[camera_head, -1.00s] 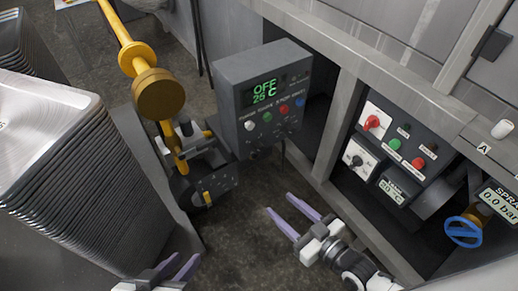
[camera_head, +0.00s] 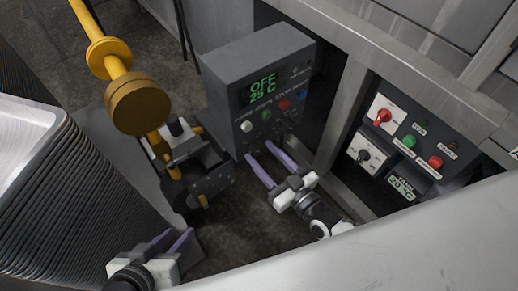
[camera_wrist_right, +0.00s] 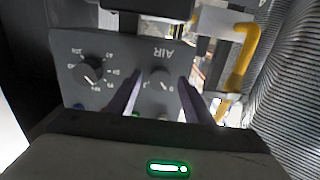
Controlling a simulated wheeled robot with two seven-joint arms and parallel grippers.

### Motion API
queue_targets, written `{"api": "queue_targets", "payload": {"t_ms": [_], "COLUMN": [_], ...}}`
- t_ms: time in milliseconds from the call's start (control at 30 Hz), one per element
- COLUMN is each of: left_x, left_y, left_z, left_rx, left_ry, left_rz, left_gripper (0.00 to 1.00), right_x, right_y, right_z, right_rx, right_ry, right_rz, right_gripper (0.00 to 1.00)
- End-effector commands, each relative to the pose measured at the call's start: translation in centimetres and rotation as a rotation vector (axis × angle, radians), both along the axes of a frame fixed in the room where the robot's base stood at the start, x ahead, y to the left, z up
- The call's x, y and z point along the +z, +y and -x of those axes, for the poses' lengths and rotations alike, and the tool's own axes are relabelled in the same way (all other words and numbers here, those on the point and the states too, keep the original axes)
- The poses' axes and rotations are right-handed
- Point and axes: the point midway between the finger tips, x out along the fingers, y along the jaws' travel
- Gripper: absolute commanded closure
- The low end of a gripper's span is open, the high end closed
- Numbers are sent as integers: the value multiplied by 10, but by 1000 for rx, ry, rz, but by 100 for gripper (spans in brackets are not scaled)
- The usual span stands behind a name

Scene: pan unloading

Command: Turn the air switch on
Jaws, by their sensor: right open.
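The air switch (camera_wrist_right: 160,76) is a small grey knob under the upside-down word AIR on a grey panel in the right wrist view. My right gripper (camera_wrist_right: 155,95) is open, with one purple finger on each side of the knob in that view; contact cannot be told. In the head view my right gripper (camera_head: 262,163) is at the lower front of the dark control box (camera_head: 225,75), whose green display reads OFF 25 C. The switch cannot be made out in the head view. My left gripper (camera_head: 180,240) is open and empty at the lower left.
A numbered dial (camera_wrist_right: 91,72) is beside the air switch. A yellow pipe (camera_head: 110,65) stands left of the box. A stack of metal trays (camera_head: 60,190) fills the left. A second panel (camera_head: 410,135) with a red knob is at the right.

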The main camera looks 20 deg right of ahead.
Motion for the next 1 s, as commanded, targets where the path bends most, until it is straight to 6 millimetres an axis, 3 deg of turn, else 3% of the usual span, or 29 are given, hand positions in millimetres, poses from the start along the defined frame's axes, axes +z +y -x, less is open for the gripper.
{"api": "queue_targets", "payload": {"t_ms": [333,600,1000], "left_x": [0,0,0], "left_y": [-1,-1,-1], "left_z": [0,0,0], "left_rx": [-4,-4,-3], "left_ry": [2,2,1], "left_rz": [0,0,0], "left_gripper": [69,69,69], "right_x": [0,0,0], "right_y": [1,1,1], "right_z": [-1,-1,-1], "right_rx": [-1,-1,-1], "right_ry": [1,1,32], "right_rz": [1,1,-82], "right_gripper": [54,95,95]}}
